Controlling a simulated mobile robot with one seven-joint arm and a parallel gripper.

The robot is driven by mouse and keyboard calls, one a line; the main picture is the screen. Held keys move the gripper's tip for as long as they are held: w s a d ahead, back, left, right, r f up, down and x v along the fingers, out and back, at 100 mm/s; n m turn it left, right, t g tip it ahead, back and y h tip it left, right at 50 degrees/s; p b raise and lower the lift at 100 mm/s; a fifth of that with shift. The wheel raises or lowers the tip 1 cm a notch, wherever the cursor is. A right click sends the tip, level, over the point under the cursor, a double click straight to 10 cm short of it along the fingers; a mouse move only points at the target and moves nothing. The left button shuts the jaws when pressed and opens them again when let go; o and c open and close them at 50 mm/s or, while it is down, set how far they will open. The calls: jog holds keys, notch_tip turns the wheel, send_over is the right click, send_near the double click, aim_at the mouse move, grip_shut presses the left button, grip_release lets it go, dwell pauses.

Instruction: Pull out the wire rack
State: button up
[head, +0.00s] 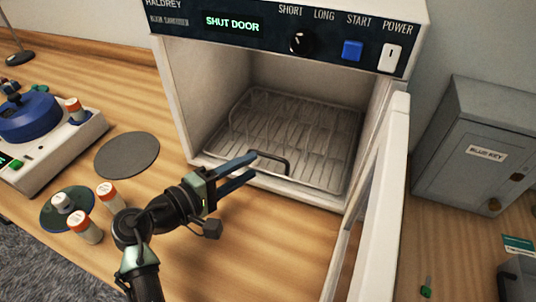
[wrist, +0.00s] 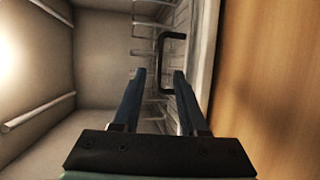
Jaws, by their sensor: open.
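The wire rack (head: 290,135) lies inside the open chamber of the white oven-like machine (head: 180,110). It looks fully inside. Its dark handle (head: 270,159) is at the front edge, near the chamber's sill. My gripper (head: 250,166) is open in front of the chamber, its blue fingertips close to the handle's left part. In the wrist view the handle (wrist: 163,62) stands just beyond the open fingers (wrist: 160,75), roughly in line with the gap. I cannot tell whether the fingers touch it. Nothing is held. The machine's door (head: 378,205) is open to the right.
The display (head: 233,24) reads SHUT DOOR. Capped vials (head: 85,228) and a dark round pad (head: 127,154) are on the wooden bench to the left, by a device with a blue rotor (head: 30,118). A grey box labelled BLUE KEY (head: 480,150) stands at right. The bench before the chamber is clear.

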aim_at(267, 156)
jog(key=x, duration=0.6)
jog(key=shift+w+d, duration=0.2)
jog(key=shift+w, duration=0.1)
grip_shut()
jog(key=shift+f, duration=0.1)
dwell(1.0)
